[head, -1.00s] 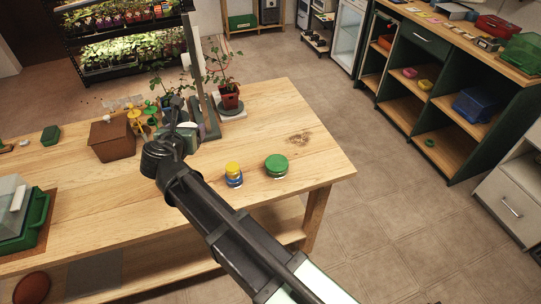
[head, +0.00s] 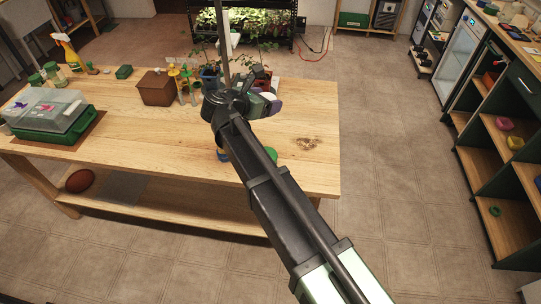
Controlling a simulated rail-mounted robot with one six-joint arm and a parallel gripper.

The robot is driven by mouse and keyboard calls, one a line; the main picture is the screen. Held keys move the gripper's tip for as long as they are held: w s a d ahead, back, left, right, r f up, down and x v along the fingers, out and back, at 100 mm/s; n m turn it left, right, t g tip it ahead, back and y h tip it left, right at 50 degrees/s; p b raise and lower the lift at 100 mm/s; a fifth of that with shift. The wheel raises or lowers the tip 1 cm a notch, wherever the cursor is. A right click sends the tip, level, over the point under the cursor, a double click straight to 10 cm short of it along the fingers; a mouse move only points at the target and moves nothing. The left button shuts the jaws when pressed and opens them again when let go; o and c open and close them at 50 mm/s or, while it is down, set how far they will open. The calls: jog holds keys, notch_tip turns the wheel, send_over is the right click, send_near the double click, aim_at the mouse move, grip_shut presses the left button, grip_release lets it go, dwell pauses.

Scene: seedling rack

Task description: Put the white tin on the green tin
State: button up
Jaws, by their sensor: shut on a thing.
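My gripper (head: 264,103) is over the far right part of the wooden table, in the head view. Its jaws are small and partly hidden by my wrist. A small pale thing with a dark side, probably the white tin (head: 275,108), shows at the jaws; its shape is unclear. A blue tin (head: 223,156) shows partly at the arm's left side.
The wooden table (head: 130,130) has a brown box (head: 157,88), yellow pieces and potted plants at its far side. A clear-lidded green case (head: 50,112) stands at the left. A brown patch (head: 308,143) lies near the right edge. The table's middle left is clear.

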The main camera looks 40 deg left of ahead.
notch_tip(320, 180, down, 21)
jog(key=b, duration=2)
jog(key=shift+r, duration=0.2)
jog(key=shift+r+p, duration=0.3)
jog(key=shift+r, duration=0.05)
jog(key=shift+f, duration=0.2)
jog(key=o, duration=1)
jog(key=shift+r, duration=0.25)
jog(key=p+v, duration=0.4)
jog(key=v, duration=0.8)
jog(key=shift+p, duration=0.3)
jog(key=shift+w, duration=0.1)
